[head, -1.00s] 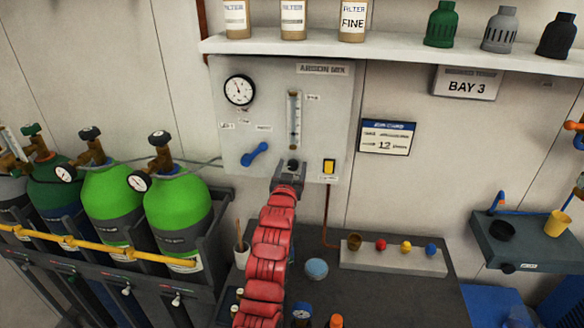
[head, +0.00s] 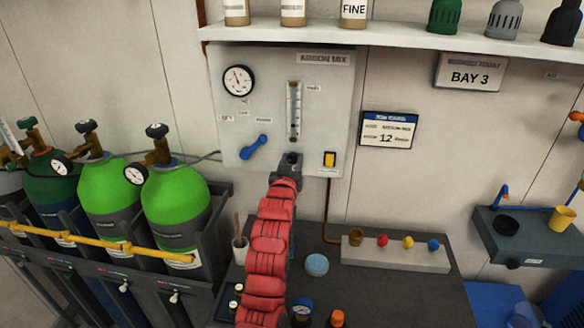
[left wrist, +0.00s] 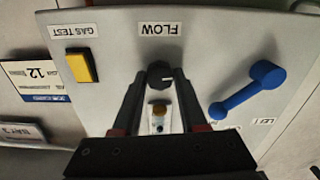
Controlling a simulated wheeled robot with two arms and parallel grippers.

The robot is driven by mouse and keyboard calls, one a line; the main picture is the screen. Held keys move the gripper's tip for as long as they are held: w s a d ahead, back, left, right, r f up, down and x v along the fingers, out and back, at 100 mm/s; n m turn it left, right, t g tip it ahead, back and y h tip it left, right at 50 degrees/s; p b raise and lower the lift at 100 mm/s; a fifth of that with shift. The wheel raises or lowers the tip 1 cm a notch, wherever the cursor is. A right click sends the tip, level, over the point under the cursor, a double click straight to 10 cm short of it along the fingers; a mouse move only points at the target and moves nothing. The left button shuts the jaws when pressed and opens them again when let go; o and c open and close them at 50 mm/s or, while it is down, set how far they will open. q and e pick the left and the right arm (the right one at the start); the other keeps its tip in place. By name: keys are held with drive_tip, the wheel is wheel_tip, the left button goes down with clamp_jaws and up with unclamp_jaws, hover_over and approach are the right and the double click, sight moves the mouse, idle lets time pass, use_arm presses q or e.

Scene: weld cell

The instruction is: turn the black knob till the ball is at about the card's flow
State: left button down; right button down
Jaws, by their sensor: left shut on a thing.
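The black knob (left wrist: 159,73) is at the bottom middle of the pale Argon Mix panel (head: 225,90), by the FLOW label in the upside-down left wrist view. My left gripper (left wrist: 158,82) has one finger on each side of the knob and is shut on it. In the head view the gripper (head: 288,168) largely covers the knob. The flow tube (head: 295,110) stands upright above it; the ball inside is too small to place surely. The card (head: 387,131) on the wall right of the panel shows 12. My right gripper is not in view.
A blue lever (head: 254,147) and a yellow gas test switch (head: 330,160) flank the knob on the panel. A round gauge (head: 238,80) is at upper left. Green cylinders (head: 175,205) stand at left. A shelf (head: 400,45) runs above, a dark bench (head: 390,290) below.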

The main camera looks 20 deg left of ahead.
use_arm(q)
drive_tip(key=n+b, duration=0.2)
drive_tip(key=b, duration=0.1)
drive_tip(key=n+b, duration=0.2)
drive_tip(key=b, duration=0.1)
drive_tip(key=shift+a+f, duration=0.1)
drive_tip(key=shift+f, duration=0.25)
drive_tip(key=shift+r+n+b, duration=0.15)
drive_tip(key=shift+n+b, duration=0.55)
drive_tip(key=shift+n, duration=0.4)
drive_tip(key=shift+n+b, duration=0.35)
drive_tip(key=shift+n, duration=0.55)
drive_tip(key=n, duration=0.2)
drive_tip(key=shift+r+n, duration=0.1)
drive_tip(key=shift+n, duration=0.3)
drive_tip(key=shift+a+n, duration=0.1)
drive_tip(key=shift+n, duration=0.8)
drive_tip(key=shift+n+p, duration=0.7)
drive_tip(key=shift+n, duration=0.5)
drive_tip(key=shift+n+p, duration=0.75)
drive_tip(key=shift+n, duration=0.75)
